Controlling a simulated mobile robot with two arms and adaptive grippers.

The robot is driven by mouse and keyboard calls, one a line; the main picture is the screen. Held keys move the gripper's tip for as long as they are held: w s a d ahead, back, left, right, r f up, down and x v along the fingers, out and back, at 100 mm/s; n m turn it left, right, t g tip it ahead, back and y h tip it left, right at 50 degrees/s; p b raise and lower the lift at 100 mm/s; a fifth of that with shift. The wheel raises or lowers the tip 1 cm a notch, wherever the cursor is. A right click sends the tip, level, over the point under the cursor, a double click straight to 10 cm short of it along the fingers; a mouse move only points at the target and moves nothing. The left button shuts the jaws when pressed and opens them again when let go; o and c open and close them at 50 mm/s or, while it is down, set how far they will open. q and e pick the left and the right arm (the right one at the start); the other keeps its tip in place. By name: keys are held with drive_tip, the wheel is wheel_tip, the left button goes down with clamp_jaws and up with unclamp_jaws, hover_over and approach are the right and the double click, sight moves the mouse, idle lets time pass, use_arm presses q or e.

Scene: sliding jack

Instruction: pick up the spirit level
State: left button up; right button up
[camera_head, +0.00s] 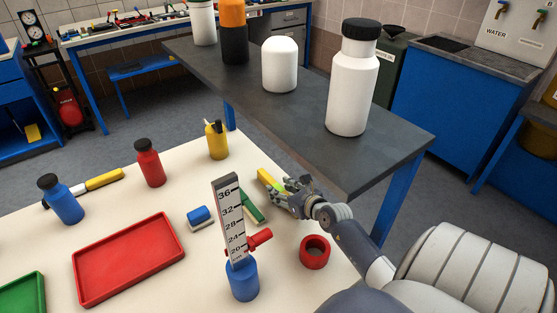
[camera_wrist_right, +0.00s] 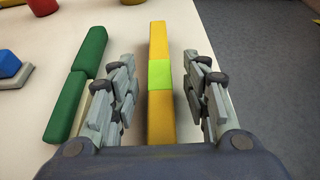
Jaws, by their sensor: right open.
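The spirit level is a yellow bar with a bright green middle; it lies near the far right edge of the cream table. In the head view its yellow end (camera_head: 265,177) shows, and my right gripper covers part of the rest. In the right wrist view the spirit level (camera_wrist_right: 158,76) runs lengthwise between the two fingers of my right gripper (camera_wrist_right: 160,92). The fingers are open, with a gap on each side of the bar. In the head view my right gripper (camera_head: 284,193) is over the level. My left gripper is not in view.
A green block (camera_head: 252,207) lies just left of the level. The sliding jack with its upright scale (camera_head: 229,218), a red ring (camera_head: 314,252) and a red tray (camera_head: 128,259) are nearby. A grey bench (camera_head: 300,108) with bottles stands beyond the table.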

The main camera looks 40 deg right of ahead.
clamp_jaws()
drive_tip(key=shift+r, duration=0.15)
